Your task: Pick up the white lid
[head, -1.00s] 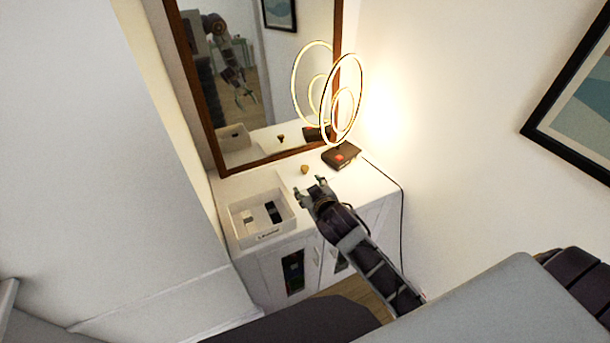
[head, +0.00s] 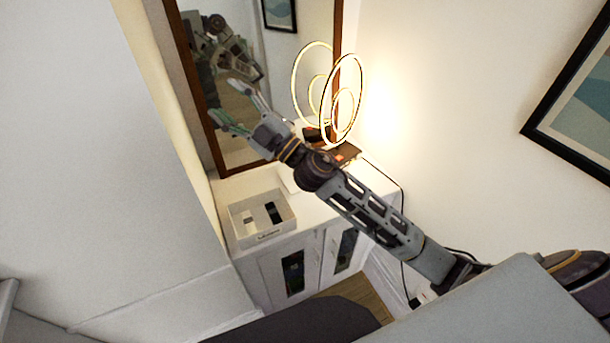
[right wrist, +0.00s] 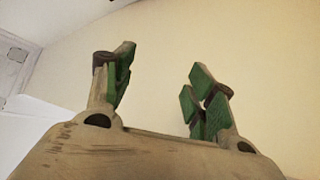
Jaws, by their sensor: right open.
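My right gripper (head: 222,98) is raised in front of the mirror, above the white cabinet, with its fingers pointing up and left. It is open and empty; the right wrist view shows its green-padded fingers (right wrist: 160,85) spread apart with only pale wall between them. A pale flat piece that may be the white lid (head: 287,182) lies on the cabinet top, right of the white box, partly hidden by my arm. The gripper is well above it and not touching it. My left gripper is not in view.
An open white box (head: 240,237) with small dark and light items stands on the white cabinet (head: 262,262). A ring lamp (head: 342,98) on a dark base stands behind my arm. A brown-framed mirror (head: 205,120) rises behind the cabinet. A framed picture (head: 575,110) hangs at right.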

